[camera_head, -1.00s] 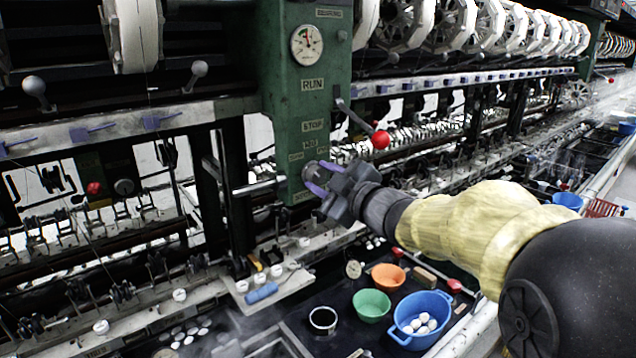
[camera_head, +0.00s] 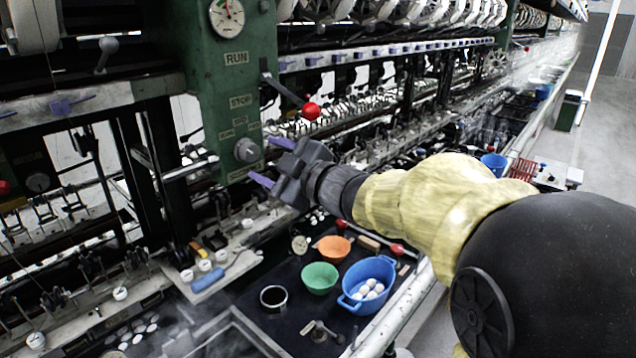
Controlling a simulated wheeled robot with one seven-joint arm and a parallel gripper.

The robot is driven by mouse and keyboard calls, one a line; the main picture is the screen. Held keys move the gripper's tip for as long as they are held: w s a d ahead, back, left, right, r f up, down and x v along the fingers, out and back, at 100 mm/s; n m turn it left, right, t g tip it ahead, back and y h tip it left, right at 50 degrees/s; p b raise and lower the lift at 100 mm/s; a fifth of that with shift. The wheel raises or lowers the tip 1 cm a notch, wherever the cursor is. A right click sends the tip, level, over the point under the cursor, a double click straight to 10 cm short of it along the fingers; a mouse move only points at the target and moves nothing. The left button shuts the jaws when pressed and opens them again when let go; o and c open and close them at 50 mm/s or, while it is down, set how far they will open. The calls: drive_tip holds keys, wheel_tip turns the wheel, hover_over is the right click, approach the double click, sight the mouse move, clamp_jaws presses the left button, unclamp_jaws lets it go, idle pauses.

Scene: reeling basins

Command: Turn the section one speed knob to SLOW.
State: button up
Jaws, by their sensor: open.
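The speed knob (camera_head: 247,150) is a round grey knob low on the green machine column (camera_head: 215,95), under the STOP label. Small labels sit around it, too small to read, and I cannot tell which way the knob points. My gripper (camera_head: 264,162) is open, with its two purple-tipped fingers pointing left toward the column. The fingertips are just right of the knob, one higher and one lower. Nothing is between them that I can see, and they look apart from the knob.
A lever with a red ball (camera_head: 311,111) sticks out from the column above my gripper. Below are a green bowl (camera_head: 320,278), an orange bowl (camera_head: 334,249), a blue basin (camera_head: 368,285) with white cocoons, and a black cup (camera_head: 273,297). A floor aisle lies at right.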

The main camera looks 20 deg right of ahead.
drive_tip(key=b+v, duration=0.1)
drive_tip(key=v, duration=1.2)
drive_tip(key=w+d+f+m+g+h, duration=0.1)
drive_tip(key=w+d+f+m+h, duration=0.2)
drive_tip(key=f+m+h, duration=0.3)
drive_tip(key=w+d+f+m+g+h, duration=0.1)
drive_tip(key=w+d+f+m+h, duration=0.15)
drive_tip(key=f+m, duration=0.4)
drive_tip(key=s+a+f+m+g, duration=0.1)
drive_tip(key=s+a+f+g, duration=0.1)
drive_tip(key=s+f+g, duration=0.3)
drive_tip(key=s+a+f+m+g+h+p, duration=0.1)
drive_tip(key=s+a+f+m+g, duration=0.1)
drive_tip(key=s+f+g, duration=0.3)
drive_tip(key=s+f, duration=0.4)
drive_tip(key=f, duration=0.5)
drive_tip(key=shift+a, duration=0.4)
drive_tip(key=shift+m+h, duration=0.25)
